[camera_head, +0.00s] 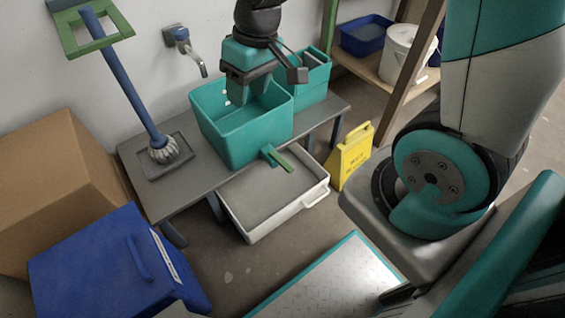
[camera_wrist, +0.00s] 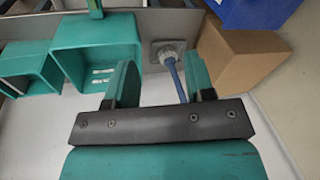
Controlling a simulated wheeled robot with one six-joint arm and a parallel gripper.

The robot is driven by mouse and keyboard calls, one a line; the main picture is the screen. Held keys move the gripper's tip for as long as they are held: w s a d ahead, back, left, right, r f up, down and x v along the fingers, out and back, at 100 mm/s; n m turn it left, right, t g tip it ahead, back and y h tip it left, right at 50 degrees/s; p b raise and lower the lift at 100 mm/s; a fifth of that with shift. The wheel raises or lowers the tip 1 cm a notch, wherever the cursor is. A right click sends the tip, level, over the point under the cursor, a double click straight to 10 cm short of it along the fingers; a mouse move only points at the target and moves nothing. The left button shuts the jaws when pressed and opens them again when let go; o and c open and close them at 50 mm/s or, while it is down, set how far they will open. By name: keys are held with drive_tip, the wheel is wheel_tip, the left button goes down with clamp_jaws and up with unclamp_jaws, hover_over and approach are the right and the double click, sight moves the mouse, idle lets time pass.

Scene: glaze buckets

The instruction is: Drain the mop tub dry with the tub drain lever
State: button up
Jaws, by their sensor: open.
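The teal mop tub (camera_head: 222,135) stands on a grey bench, and it also shows in the wrist view (camera_wrist: 72,62). My gripper (camera_head: 255,82) is over the tub's back part, apart from the lever. In the wrist view its two teal fingers (camera_wrist: 160,80) are spread with nothing between them. The tub's inside shows pale patches; I cannot tell whether water is in it.
A white basin (camera_head: 270,215) sits on the floor below the lever. A blue-handled mop (camera_head: 135,80), a cardboard box (camera_head: 60,180), a blue bin (camera_head: 110,265) and a yellow sign (camera_head: 352,155) stand around.

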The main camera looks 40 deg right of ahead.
drive_tip(key=w+d+f+m+h+b, duration=0.1)
drive_tip(key=w+d+f, duration=0.15)
drive_tip(key=f, duration=0.25)
drive_tip(key=w+d+f+b, duration=0.1)
drive_tip(key=d+f, duration=0.2)
drive_tip(key=f, duration=0.3)
drive_tip(key=m+h+b, duration=0.1)
drive_tip(key=h+b, duration=0.1)
hover_over(285, 163)
wheel_tip(285, 163, down, 11)
drive_tip(key=shift+g, duration=0.3)
wheel_tip(285, 163, down, 17)
drive_tip(key=b, duration=0.5)
drive_tip(key=shift+a, duration=0.1)
drive_tip(key=shift+c, duration=0.5)
clamp_jaws()
